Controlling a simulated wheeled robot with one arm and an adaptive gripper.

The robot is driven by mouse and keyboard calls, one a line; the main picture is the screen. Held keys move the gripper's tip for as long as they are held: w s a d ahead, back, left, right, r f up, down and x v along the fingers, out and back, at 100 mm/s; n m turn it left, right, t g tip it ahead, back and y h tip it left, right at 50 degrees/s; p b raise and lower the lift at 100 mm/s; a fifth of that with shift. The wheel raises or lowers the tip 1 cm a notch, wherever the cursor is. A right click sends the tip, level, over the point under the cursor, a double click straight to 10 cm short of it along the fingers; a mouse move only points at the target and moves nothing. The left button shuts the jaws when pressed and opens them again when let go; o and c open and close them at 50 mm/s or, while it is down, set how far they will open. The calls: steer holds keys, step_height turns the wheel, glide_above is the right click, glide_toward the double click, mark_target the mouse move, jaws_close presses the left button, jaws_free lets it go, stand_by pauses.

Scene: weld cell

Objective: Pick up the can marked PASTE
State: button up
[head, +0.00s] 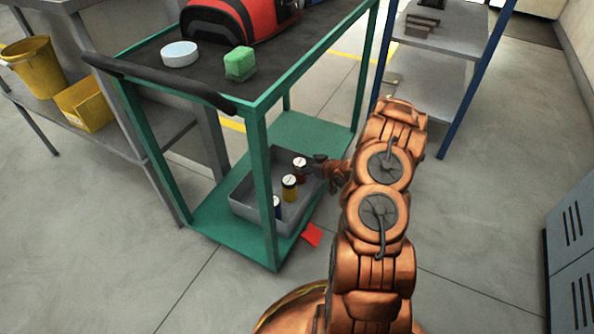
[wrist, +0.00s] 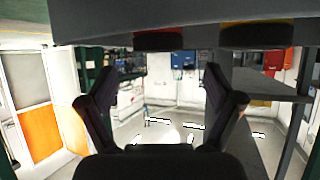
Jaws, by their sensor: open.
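A grey tray (head: 240,201) on the trolley's lower shelf holds three cans with pale tops. They are a red can (head: 300,178), a yellow can (head: 289,194) and a blue can (head: 277,212), partly hidden by the trolley leg. No label is readable, so I cannot tell which is marked PASTE. My gripper (head: 317,167) is open, just right of the red can at the tray's far right side; I cannot tell if they touch. In the wrist view my open fingers (wrist: 160,88) have nothing between them. Parts of the red can (wrist: 158,41) and yellow can (wrist: 256,36) show near the top.
The green trolley (head: 225,255) has a leg in front of the tray. Its top carries a red bag (head: 255,20), a green block (head: 240,63) and a white round thing (head: 179,54). A red piece (head: 312,235) lies by the lower shelf. A blue-legged rack (head: 474,85) stands at right.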

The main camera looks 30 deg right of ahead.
mark_target(301, 163)
steer(key=shift+w+d+f+b, duration=0.1)
steer(key=shift+w+f+b, duration=0.2)
steer(key=shift+w+f, duration=0.2)
steer(key=b+x, duration=0.1)
steer(key=x, duration=0.2)
steer(key=shift+f+b, duration=0.2)
steer(key=shift+b, duration=0.15)
steer(key=shift+w+f, duration=0.15)
steer(key=shift+w, duration=0.35)
steer(key=shift+c, duration=0.2)
steer(key=c, duration=1.5)
